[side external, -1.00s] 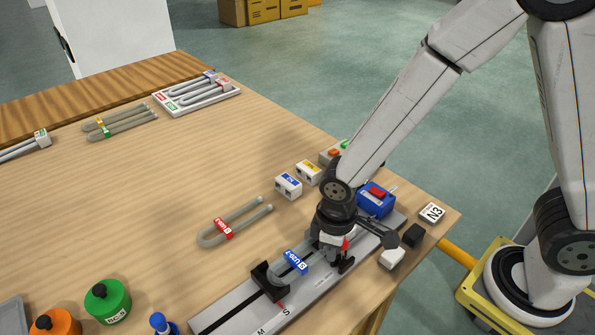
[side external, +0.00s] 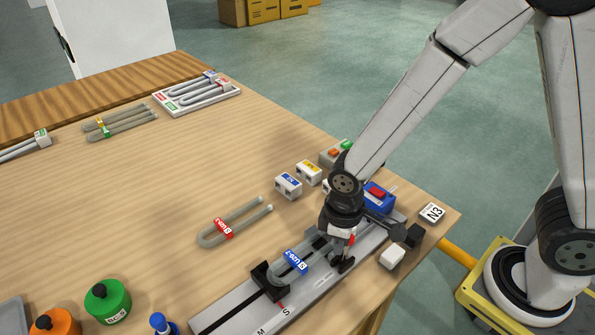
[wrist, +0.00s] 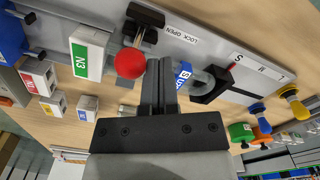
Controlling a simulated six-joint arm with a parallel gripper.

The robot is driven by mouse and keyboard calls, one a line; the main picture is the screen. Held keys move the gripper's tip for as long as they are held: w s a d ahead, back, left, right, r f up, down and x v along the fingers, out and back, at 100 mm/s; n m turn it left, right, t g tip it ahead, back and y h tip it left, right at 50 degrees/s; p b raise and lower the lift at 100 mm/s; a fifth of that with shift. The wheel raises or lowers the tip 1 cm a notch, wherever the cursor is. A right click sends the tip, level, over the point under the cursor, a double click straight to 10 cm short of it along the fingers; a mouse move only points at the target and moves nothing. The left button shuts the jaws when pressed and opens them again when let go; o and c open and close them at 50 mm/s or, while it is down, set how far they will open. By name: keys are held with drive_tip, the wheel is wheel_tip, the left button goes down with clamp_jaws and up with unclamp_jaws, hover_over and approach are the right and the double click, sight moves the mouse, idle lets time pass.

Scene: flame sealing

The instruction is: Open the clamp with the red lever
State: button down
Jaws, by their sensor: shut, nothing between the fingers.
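The clamp's red lever knob (wrist: 130,64) shows as a red ball in the wrist view, just left of my gripper's fingers. Its black clamp body (wrist: 145,16) is above it, beside a "LOCK OPEN" label (wrist: 181,33). My gripper (wrist: 159,65) is shut and empty, its fingers pointing past the knob's right side; whether they touch it I cannot tell. In the side view, my gripper (side external: 338,250) is low over the grey rail (side external: 232,306). A bit of the red knob (side external: 351,239) shows at its right, and the clamp is partly hidden.
A U-tube with a blue label (side external: 296,262) lies on the rail next to my gripper. A blue box with a red top (side external: 379,196) stands behind. A red-labelled U-tube (side external: 223,229) lies on the table. The middle of the table is clear.

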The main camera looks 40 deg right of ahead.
drive_tip(key=shift+d, duration=0.2)
drive_tip(key=shift+d+f, duration=0.1)
drive_tip(key=shift+d, duration=0.2)
drive_tip(key=shift+a, duration=0.25)
drive_tip(key=shift+a, duration=0.35)
idle(0.4)
wheel_tip(320, 180, up, 8)
idle(1.2)
drive_tip(key=shift+d, duration=0.1)
